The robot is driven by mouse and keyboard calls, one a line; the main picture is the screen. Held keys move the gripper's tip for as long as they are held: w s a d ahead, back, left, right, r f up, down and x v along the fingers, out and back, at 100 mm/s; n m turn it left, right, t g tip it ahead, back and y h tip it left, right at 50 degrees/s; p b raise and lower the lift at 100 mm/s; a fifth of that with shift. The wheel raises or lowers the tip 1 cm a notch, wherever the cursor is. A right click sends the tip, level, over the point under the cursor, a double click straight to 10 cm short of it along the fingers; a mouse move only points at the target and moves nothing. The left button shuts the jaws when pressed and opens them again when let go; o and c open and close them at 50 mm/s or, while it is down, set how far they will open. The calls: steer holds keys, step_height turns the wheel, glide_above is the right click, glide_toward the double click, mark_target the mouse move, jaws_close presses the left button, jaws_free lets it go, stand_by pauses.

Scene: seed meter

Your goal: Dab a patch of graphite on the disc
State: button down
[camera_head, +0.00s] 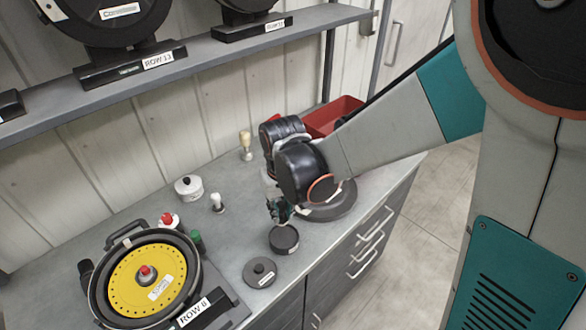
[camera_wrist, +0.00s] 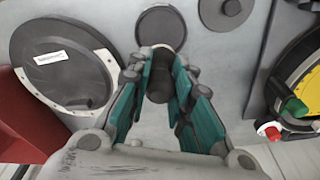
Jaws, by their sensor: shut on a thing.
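My gripper (camera_wrist: 160,85) is shut on a dark, round-handled tool (camera_wrist: 158,90) with a pale end. In the head view my gripper (camera_head: 279,211) points down over the counter, and the tool is mostly hidden by the fingers. An open dark pot (camera_head: 284,239) stands just below and in front of it; it also shows beyond the fingertips in the wrist view (camera_wrist: 162,22). Its dark contents cannot be made out. The yellow disc (camera_head: 126,287) lies in a black round seed meter (camera_head: 93,297) at the front left, with a red-topped hub in its middle.
A dark knobbed lid (camera_head: 259,272) lies beside the pot. A large dark round cover (camera_wrist: 70,55) lies near a red bin (camera_head: 338,112).

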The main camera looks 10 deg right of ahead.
mark_target(284, 221)
steer(key=shift+s+d+f, duration=0.15)
steer(key=shift+d+f, duration=0.05)
steer(key=shift+f, duration=0.15)
steer(key=shift+f+b, duration=2.15)
steer(key=shift+f, duration=0.75)
steer(key=shift+f+b, duration=0.5)
steer(key=shift+b, duration=0.1)
steer(key=shift+r+p, duration=2.55)
steer(key=shift+r, duration=1)
